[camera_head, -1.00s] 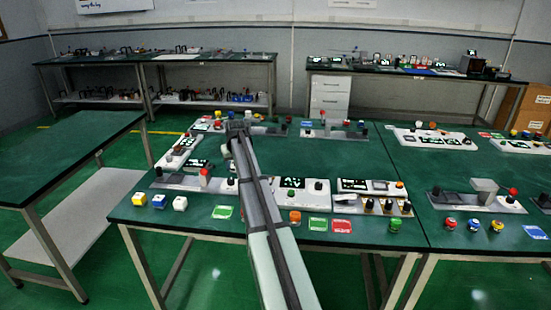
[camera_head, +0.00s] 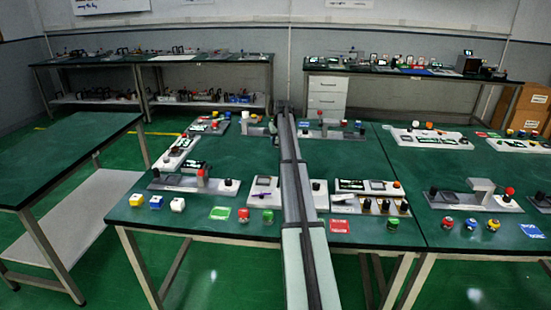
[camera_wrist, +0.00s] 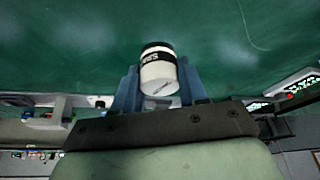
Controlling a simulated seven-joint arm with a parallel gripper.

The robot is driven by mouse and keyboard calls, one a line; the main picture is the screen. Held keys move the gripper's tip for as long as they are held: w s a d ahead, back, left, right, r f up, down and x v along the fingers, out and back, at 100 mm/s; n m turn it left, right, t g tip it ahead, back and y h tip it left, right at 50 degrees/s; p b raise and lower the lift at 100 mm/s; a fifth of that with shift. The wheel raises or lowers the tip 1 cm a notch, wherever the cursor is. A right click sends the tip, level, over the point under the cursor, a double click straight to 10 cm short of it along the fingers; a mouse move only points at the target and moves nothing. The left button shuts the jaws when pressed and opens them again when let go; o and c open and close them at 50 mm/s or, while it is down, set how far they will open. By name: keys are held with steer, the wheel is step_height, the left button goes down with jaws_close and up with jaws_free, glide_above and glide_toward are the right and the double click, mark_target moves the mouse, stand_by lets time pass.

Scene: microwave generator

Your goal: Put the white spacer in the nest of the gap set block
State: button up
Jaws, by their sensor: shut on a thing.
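The white spacer (camera_wrist: 158,72) shows in the wrist view as a short white cylinder with a black band and lettering. My gripper (camera_wrist: 159,82) is shut on it, with a blue finger on each side. The spacer is over the green table top; I cannot tell its height. In the head view my arm reaches to the back of the middle table, and its own links hide the gripper and spacer. I cannot tell for certain which unit is the gap set block. A grey unit with a raised part (camera_wrist: 57,112) shows at left in the wrist view.
In the head view, a grey unit with a red-topped post (camera_head: 200,181) stands left of my arm. A panel with black knobs (camera_head: 369,198) stands right. Coloured cubes (camera_head: 156,202) lie along the front edge. Another grey unit (camera_head: 333,131) stands behind. The table middle is mostly bare.

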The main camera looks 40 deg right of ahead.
steer(key=shift+f, duration=4.4)
steer(key=shift+f, duration=0.1)
steer(key=o, duration=1.2)
steer(key=v, duration=1.1)
steer(key=shift+r, duration=0.25)
steer(key=shift+o, duration=0.3)
steer(key=shift+s+a+r, duration=0.1)
steer(key=shift+s+r, duration=0.1)
steer(key=shift+r, duration=0.15)
